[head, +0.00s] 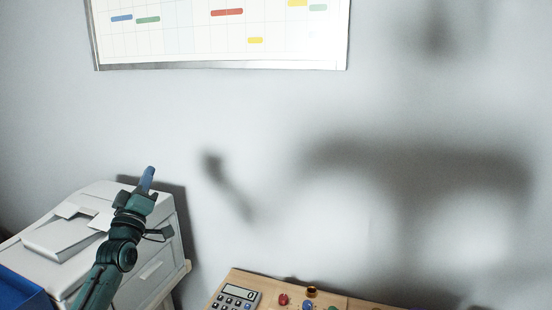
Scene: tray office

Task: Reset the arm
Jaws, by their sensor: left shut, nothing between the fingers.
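My left gripper (147,178) shows in the head view at the lower left. Its arm comes up from the bottom edge, and the blue fingers point upward. The fingers are together with nothing seen between them. The gripper is raised in front of the white printer (160,268) and the grey wall. My right gripper is not in the picture.
A wooden desk (235,283) at the bottom holds a calculator (236,297), a red object (283,299) and other small things. A blue box edge (20,291) is at the lower left. A whiteboard planner (220,66) hangs above. The wall between is bare apart from shadows.

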